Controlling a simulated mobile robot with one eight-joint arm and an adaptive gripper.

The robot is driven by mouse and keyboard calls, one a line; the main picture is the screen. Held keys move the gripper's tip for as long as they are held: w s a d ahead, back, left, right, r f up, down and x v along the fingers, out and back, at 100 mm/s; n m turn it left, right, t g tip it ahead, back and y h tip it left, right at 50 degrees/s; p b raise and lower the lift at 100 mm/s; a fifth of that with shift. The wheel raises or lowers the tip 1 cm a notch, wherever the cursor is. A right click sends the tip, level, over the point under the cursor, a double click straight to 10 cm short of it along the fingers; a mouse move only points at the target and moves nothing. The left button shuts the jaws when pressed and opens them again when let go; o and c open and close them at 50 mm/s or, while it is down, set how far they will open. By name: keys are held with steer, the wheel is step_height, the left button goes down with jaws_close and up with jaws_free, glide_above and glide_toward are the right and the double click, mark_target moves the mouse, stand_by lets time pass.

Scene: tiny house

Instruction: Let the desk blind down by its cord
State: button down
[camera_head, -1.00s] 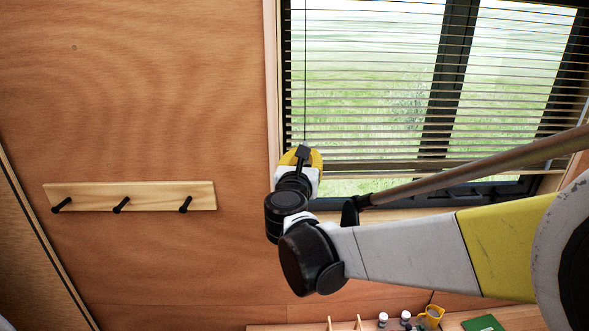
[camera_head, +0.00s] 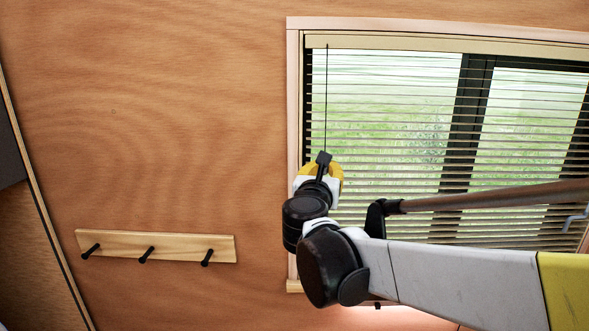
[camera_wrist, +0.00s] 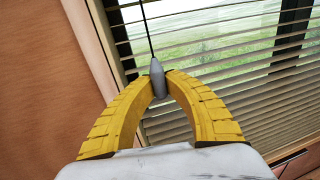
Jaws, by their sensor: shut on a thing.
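My gripper (camera_head: 321,168) is in front of the left side of the window, its yellow fingers shut on a small grey cord pull. The wrist view shows the grey cord pull (camera_wrist: 157,80) pinched between the two fingertips. The thin dark cord (camera_head: 327,100) runs up from it, nearly straight, to the headrail (camera_head: 430,44). The slatted blind (camera_head: 395,110) hangs over the window with its slats apart and the outside showing through. Its lower edge is largely hidden behind my arm. The blind also shows behind the fingers in the wrist view (camera_wrist: 215,60).
A wooden peg rail (camera_head: 155,245) with black pegs is on the wood wall at left. The pale window frame (camera_head: 293,90) stands close beside my gripper. My arm crosses the lower part of the window. The wall to the left is otherwise clear.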

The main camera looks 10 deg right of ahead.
steer(key=c, duration=1.7)
jaws_free()
steer(key=shift+o, duration=0.2)
steer(key=shift+s, duration=0.15)
steer(key=v, duration=1.2)
steer(key=shift+a, duration=0.1)
